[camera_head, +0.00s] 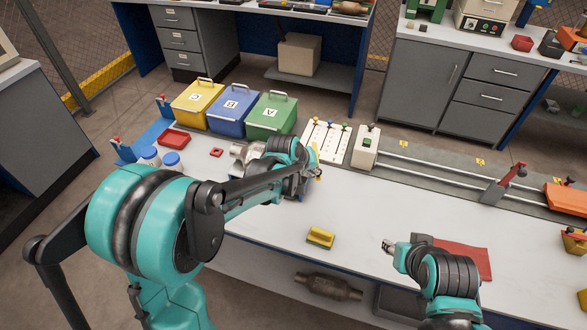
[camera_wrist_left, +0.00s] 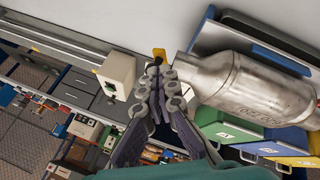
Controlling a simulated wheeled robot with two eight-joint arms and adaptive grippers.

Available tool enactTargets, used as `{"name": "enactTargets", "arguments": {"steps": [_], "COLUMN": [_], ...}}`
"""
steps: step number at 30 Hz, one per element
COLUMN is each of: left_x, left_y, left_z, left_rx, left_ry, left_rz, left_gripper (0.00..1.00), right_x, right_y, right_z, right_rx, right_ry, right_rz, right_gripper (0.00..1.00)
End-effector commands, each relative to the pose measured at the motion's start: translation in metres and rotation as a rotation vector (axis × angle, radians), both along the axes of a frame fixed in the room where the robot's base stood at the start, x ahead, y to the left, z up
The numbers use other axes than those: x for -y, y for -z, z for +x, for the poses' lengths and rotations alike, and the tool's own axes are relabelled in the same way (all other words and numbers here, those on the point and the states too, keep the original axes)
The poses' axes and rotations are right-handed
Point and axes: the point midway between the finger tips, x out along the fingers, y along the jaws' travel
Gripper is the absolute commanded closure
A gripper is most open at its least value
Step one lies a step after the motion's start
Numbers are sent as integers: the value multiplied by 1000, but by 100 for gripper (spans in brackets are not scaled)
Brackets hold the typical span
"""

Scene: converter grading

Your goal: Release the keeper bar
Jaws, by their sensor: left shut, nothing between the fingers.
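My left gripper (camera_head: 312,168) is over the middle of the bench. Its fingers are together and empty in the left wrist view (camera_wrist_left: 158,68). A small yellow piece (camera_head: 319,176), possibly part of the keeper bar, shows right by the fingertips; it also shows just beyond them in the wrist view (camera_wrist_left: 158,53). I cannot tell whether they touch. A metal converter (camera_wrist_left: 245,90) lies beside the fingers, next to a dark blue plate (camera_wrist_left: 270,60). In the head view my arm hides most of the converter (camera_head: 243,152). My right gripper (camera_head: 390,246) is low at the right, its fingers unclear.
Yellow (camera_head: 196,103), blue (camera_head: 233,111) and green (camera_head: 271,117) lidded bins stand along the back. A white block (camera_head: 365,147) and rails (camera_head: 440,172) lie right. A yellow block (camera_head: 320,238) sits near the front edge. A red mat (camera_head: 467,260) lies by the right arm.

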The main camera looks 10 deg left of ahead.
Motion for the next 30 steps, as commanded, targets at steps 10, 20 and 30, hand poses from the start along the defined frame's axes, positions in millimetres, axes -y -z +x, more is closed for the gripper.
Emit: {"name": "enactTargets", "arguments": {"steps": [10,20,30], "left_x": [63,107,138], "left_y": [0,0,0], "left_z": [13,41,79], "left_rx": [0,2,1], "left_ry": [-47,-363,-667], "left_rz": [1,1,1], "left_gripper": [100,100,100], "right_x": [0,0,0], "right_y": [1,1,-4], "right_z": [0,0,0], "right_rx": [0,0,0], "right_ry": [0,0,0], "right_rz": [0,0,0], "right_gripper": [62,62,62]}}
